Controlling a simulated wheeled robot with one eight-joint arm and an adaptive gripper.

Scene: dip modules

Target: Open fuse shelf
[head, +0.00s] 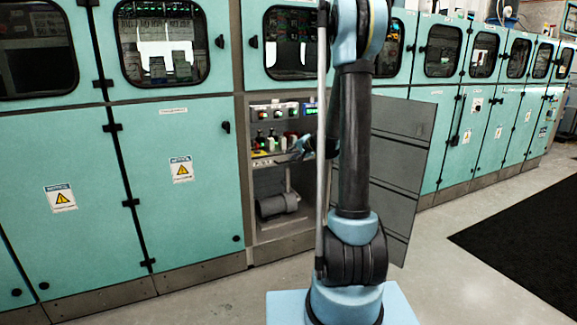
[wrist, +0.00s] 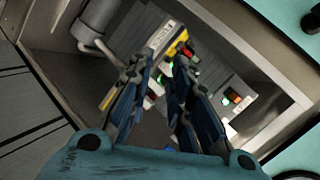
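An open cabinet compartment (head: 250,190) shows in the head view, left of my arm, with its grey-backed door (head: 405,150) swung out to the right. Inside, at mid height, is what looks like the fuse shelf (head: 268,161), with small dark, red and pale items on it. My gripper (head: 303,148) is at the right part of the compartment opening, near the shelf. In the wrist view, my gripper (wrist: 159,66) has its two fingers apart with nothing clearly held between them. A grey unit with a yellow strip (wrist: 175,44) lies beyond the fingertips. Whether they touch it cannot be told.
A control panel with lit buttons (head: 283,111) is above the shelf. A grey motor-like cylinder (head: 278,205) is below; a grey cylinder also shows in the wrist view (wrist: 97,20). Teal cabinets stand on both sides. A black mat (head: 520,245) lies on the floor at right.

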